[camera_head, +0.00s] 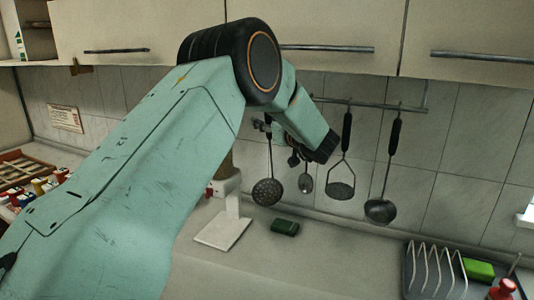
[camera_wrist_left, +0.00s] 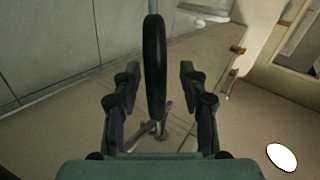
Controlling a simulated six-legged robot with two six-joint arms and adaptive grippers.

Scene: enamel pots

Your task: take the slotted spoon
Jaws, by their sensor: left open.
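The slotted spoon (camera_head: 267,191) hangs from the wall rail, its round perforated bowl downward. Its upper part is hidden behind my left arm and gripper in the head view. My left gripper (camera_head: 264,126) is at the height of the spoon's upper part, seen partly behind my wrist. In the left wrist view, a dark upright handle (camera_wrist_left: 155,65), which seems to be the spoon's, stands between the two open fingers of my left gripper (camera_wrist_left: 159,77). Gaps show on both sides of it. My right gripper is not in view.
A small ladle (camera_head: 306,183), a masher (camera_head: 341,189) and a large ladle (camera_head: 381,209) hang to the right on the rail (camera_head: 370,104). Below are a green box (camera_head: 285,227), a white stand (camera_head: 223,231) and a dish rack (camera_head: 436,272). Cabinets (camera_head: 340,25) hang above.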

